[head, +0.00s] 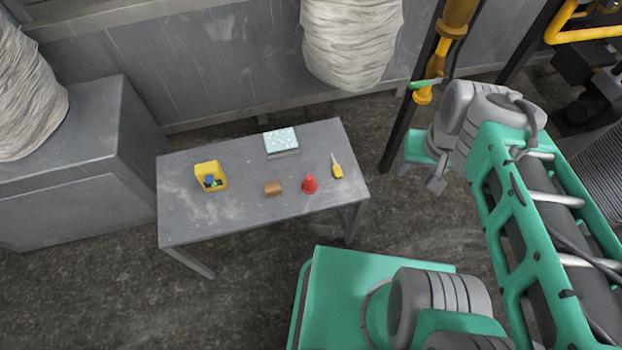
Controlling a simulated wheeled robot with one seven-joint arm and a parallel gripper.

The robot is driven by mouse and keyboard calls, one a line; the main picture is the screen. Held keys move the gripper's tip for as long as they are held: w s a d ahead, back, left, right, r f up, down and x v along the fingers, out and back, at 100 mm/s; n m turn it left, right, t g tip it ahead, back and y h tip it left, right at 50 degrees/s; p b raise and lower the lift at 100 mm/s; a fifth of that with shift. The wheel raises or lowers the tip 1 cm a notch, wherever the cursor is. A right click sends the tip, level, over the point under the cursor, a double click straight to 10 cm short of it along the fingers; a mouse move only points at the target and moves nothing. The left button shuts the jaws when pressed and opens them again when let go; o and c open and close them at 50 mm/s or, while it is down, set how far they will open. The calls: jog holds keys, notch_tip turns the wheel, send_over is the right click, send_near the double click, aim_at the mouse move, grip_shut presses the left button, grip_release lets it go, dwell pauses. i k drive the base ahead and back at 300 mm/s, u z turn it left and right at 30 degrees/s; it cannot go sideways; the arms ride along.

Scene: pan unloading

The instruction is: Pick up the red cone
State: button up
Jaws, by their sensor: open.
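The red cone (309,184) stands upright on the grey table (240,215), near its front right part. A brown block (272,188) sits just to its left, and a yellow-handled screwdriver (337,167) lies to its right. My gripper (436,184) is to the right of the table, clear of the cone, with nothing seen in it. It is open, though its fingers show small and partly hidden by my wrist.
A yellow bin (210,176) with small blue and green items is at the table's left. A pale patterned box (281,141) is at the back. A dark post with yellow pipe (407,125) stands between table and arm. The table's front left is bare.

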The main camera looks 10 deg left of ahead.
aim_at(310, 185)
jog(key=u, duration=2.85)
jog(key=k, duration=1)
jog(key=u, duration=0.75)
jog(key=i, duration=0.4)
jog(key=z, duration=0.1)
